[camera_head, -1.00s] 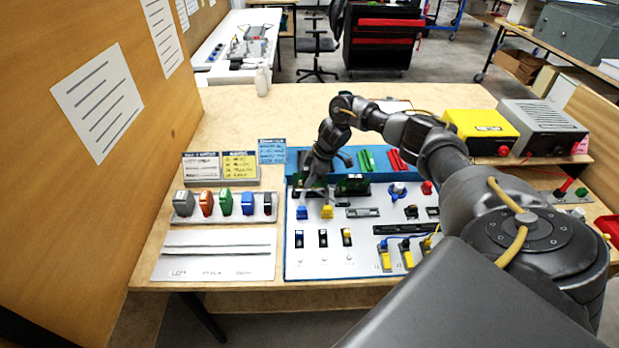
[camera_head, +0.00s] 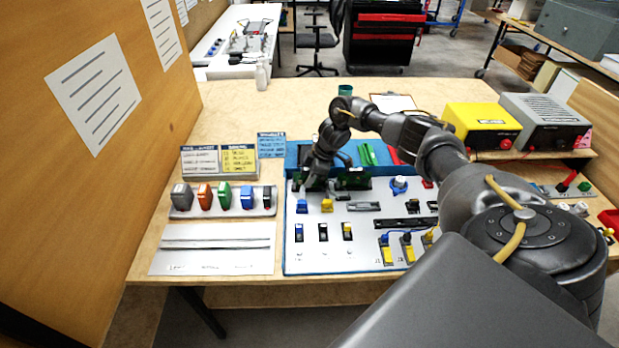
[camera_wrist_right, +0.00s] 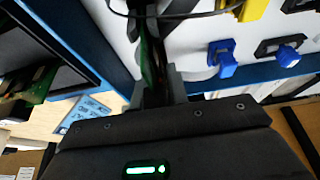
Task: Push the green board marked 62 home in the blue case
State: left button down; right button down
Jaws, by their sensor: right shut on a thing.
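The blue case (camera_head: 292,158) with a white panel stands on the wooden table. My right gripper (camera_head: 316,181) is at the panel's upper left. In the right wrist view the gripper (camera_wrist_right: 157,90) is shut on a thin green board (camera_wrist_right: 147,57), seen edge-on between the fingers. The board stands at the panel; its number cannot be read, and its lower edge is hidden, so I cannot tell its depth. A second dark green board (camera_head: 353,181) stands just to the right in the head view. My left gripper is not in view.
Yellow (camera_head: 327,205) and blue (camera_head: 302,205) knobs sit just in front of the gripper. A rack of coloured modules (camera_head: 222,210) stands to the left. A yellow box (camera_head: 480,122) and a grey box (camera_head: 545,120) stand at the back right.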

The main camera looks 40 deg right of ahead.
aim_at(307, 169)
jog(key=shift+f, duration=0.45)
dwell(0.6)
jog(key=c, duration=1)
grip_release()
jog(key=shift+o, duration=0.2)
jog(key=shift+r, duration=0.15)
notch_tip(307, 169, up, 7)
jog(key=p, duration=0.6)
jog(key=shift+p, duration=0.3)
